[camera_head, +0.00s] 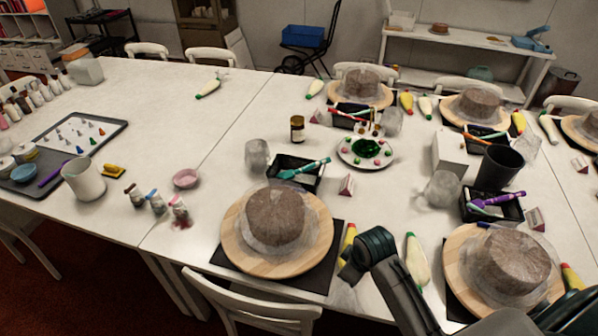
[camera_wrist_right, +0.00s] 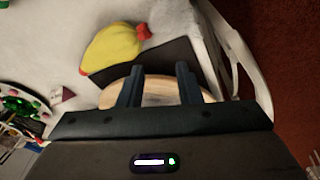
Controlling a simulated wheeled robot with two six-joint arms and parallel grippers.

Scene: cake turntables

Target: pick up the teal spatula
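The teal spatula (camera_head: 304,169) lies tilted across a black tray (camera_head: 290,185), its handle end sticking up to the right over the tray's edge. The tray is behind the front wooden turntable (camera_head: 232,240), which bears a brown cake (camera_head: 275,215) in clear wrap. My right gripper (camera_head: 350,264) is to the right of this turntable, low in front of the tray and apart from the spatula. In the right wrist view its two fingers (camera_wrist_right: 158,84) are spread with nothing gripped, and a wooden turntable edge (camera_wrist_right: 118,96) shows beyond them. The spatula is not evident there. My left gripper is out of view.
A yellow piping bag (camera_wrist_right: 112,50) lies near my right fingers. A second turntable with a cake (camera_head: 500,262) stands to the right. A crumpled clear bag (camera_head: 257,155) and a small red-and-white card (camera_head: 346,186) flank the tray. Free table shows left of the tray.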

